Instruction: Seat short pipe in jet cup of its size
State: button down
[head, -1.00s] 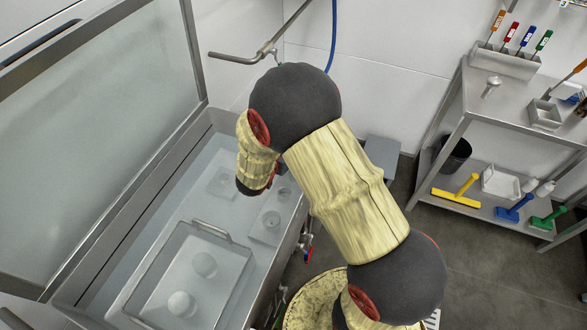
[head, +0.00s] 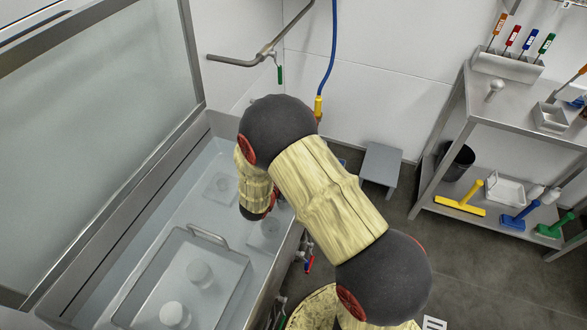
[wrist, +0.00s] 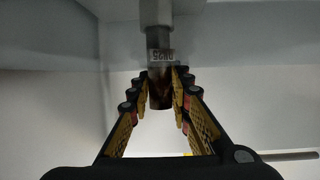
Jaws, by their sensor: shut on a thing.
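My gripper (wrist: 165,80) is shut on the short pipe (wrist: 160,95), in the wrist view. The pipe is dark, brownish and shiny between the fingertips, with a pale lettered band just above them, too blurred to read surely. A grey upright piece continues above the band; I cannot tell whether it is part of the pipe. In the head view my arm hides the fingers and pipe. Two square pale plates with round fittings, apparently jet cups, lie in the tank: one farther back (head: 221,187), one nearer (head: 266,234), partly behind my arm. Their sizes are not readable.
The tank's raised glass panel (head: 105,95) stands at left. A grey tray (head: 215,240) with two pale round pieces lies in the tank's front. A metal pipe arm (head: 238,62) and blue hose (head: 333,50) hang behind. A shelf rack (head: 470,115) stands right.

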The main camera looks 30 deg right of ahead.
jog(key=shift+f, duration=0.15)
jog(key=c, duration=1.6)
grip_release()
jog(key=shift+c, duration=0.2)
